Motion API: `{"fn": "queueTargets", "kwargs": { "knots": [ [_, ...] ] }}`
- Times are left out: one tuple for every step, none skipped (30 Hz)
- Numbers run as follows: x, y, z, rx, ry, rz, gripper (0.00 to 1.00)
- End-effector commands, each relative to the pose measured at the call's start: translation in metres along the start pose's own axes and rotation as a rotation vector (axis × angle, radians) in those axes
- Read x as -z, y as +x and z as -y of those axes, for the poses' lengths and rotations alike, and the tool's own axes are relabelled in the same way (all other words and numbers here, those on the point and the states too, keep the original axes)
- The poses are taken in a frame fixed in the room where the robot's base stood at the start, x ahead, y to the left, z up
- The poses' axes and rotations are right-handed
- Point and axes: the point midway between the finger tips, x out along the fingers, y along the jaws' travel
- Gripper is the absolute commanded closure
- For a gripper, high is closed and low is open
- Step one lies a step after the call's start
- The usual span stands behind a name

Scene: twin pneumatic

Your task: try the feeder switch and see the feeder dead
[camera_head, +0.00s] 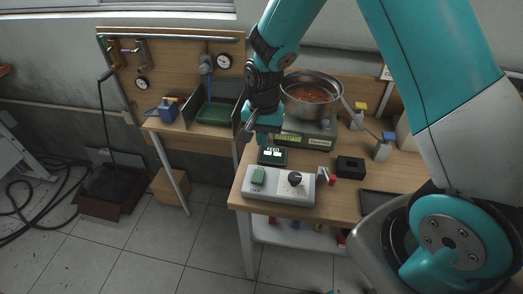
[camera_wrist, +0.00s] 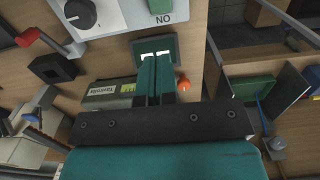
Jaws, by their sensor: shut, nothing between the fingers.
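A white control box (camera_head: 280,187) sits at the table's front left. It carries a green rocker switch (camera_head: 258,176) with "OFF" at its front, and a black knob (camera_head: 295,178). The rocker (camera_wrist: 158,6) shows at the top of the wrist view, with upside-down "ON" lettering beside it. Behind the box is a small dark green unit (camera_head: 272,155) that seems marked "FEED", with white panels. My gripper (camera_head: 262,138) is shut and empty, just behind that unit. In the wrist view its fingertips (camera_wrist: 156,60) overlap the unit; touching or apart, I cannot tell. The rocker's tilt is unclear.
A metal pan (camera_head: 312,88) with reddish contents stands on a scale (camera_head: 306,141) behind. A black square block (camera_head: 350,168) and a red-tipped lever (camera_head: 328,178) are to the right. A green tray (camera_head: 214,113) sits on the left bench. Grey floor lies in front.

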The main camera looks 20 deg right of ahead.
Motion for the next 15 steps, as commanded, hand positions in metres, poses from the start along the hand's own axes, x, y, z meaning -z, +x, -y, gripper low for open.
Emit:
{"fn": "queueTargets", "kwargs": {
  "knots": [
    [0.003,-0.009,0.001,0.005,0.0,-0.005,1.0],
    [0.004,-0.015,0.001,0.004,0.0,-0.004,1.0],
    [0.005,-0.023,0.001,0.004,0.0,-0.004,1.0],
    [0.006,-0.029,0.001,0.004,0.0,-0.004,1.0],
    [0.006,-0.034,0.001,0.004,0.0,-0.004,1.0],
    [0.007,-0.041,0.0,0.003,-0.001,-0.003,1.0],
    [0.008,-0.045,0.001,0.003,-0.001,-0.003,1.0],
    [0.008,-0.049,0.0,0.002,-0.001,-0.002,1.0],
    [0.009,-0.054,0.0,0.002,-0.001,-0.002,1.0],
    [0.009,-0.056,0.0,0.001,-0.001,-0.001,1.0],
    [0.009,-0.059,0.0,0.0,-0.001,0.0,1.0],
    [0.01,-0.061,0.0,0.0,-0.001,0.0,1.0],
    [0.01,-0.063,0.0,0.0,-0.001,0.0,1.0],
    [0.01,-0.064,0.0,0.0,-0.001,0.0,1.0],
    [0.01,-0.065,0.0,-0.001,-0.001,0.001,1.0]
  ]
}}
